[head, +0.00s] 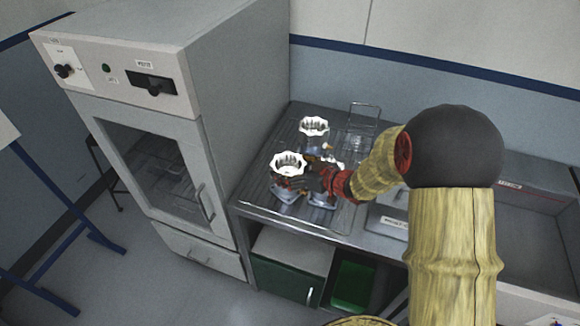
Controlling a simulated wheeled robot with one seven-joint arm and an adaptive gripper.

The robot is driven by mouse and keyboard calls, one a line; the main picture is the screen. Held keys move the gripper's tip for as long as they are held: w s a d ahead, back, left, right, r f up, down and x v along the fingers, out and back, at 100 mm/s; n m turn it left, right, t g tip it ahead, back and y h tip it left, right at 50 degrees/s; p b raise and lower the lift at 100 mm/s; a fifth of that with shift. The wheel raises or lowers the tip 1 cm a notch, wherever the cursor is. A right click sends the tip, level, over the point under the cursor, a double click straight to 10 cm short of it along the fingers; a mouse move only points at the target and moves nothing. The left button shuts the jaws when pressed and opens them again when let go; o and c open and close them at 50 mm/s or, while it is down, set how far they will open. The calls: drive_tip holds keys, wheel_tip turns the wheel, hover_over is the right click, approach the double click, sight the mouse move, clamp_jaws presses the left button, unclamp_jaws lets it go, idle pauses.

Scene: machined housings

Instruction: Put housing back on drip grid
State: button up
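Metal housings with white scalloped rings on top stand on the ridged metal drip grid (250,190). One housing (314,127) is at the back. Another housing (289,163) is at the front left. A third housing (321,200) is at the front right, largely hidden behind my gripper. My gripper (297,178) reaches in from the right and overlaps the front-left housing in the view. Its fingers are small and dark, so I cannot tell whether they close on that housing or whether it is lifted off the grid.
A tall grey oven cabinet (225,90) stands left of the counter. A wire basket (357,143) is behind, to the right of the housings. A sink basin (535,215) lies at the right. Green bins (352,285) sit below the counter.

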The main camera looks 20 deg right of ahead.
drive_tip(key=o, duration=0.3)
drive_tip(key=shift+r, duration=0.15)
drive_tip(key=shift+s+d+r, duration=0.1)
drive_tip(key=shift+s+d, duration=0.05)
drive_tip(key=shift+s, duration=0.05)
drive_tip(key=p+v, duration=0.3)
drive_tip(key=v, duration=0.8)
drive_tip(key=w+d+r+m+h, duration=0.2)
drive_tip(key=d+r+h, duration=0.4)
drive_tip(key=r, duration=0.2)
drive_tip(key=s+d+r+m+g+h, duration=0.1)
drive_tip(key=s+r+m+h, duration=0.25)
drive_tip(key=s+r, duration=0.3)
drive_tip(key=s+a+g, duration=0.1)
drive_tip(key=s+a, duration=0.3)
drive_tip(key=s, duration=0.2)
drive_tip(key=s+a+r+g+y, duration=0.1)
drive_tip(key=s+a+g, duration=0.1)
drive_tip(key=s+a, duration=0.2)
drive_tip(key=s+a+r+g+y, duration=0.1)
drive_tip(key=s+a, duration=0.3)
drive_tip(key=s, duration=0.6)
drive_tip(key=shift+m+g+y, duration=0.25)
drive_tip(key=shift+m+g, duration=0.1)
drive_tip(key=shift+g, duration=0.05)
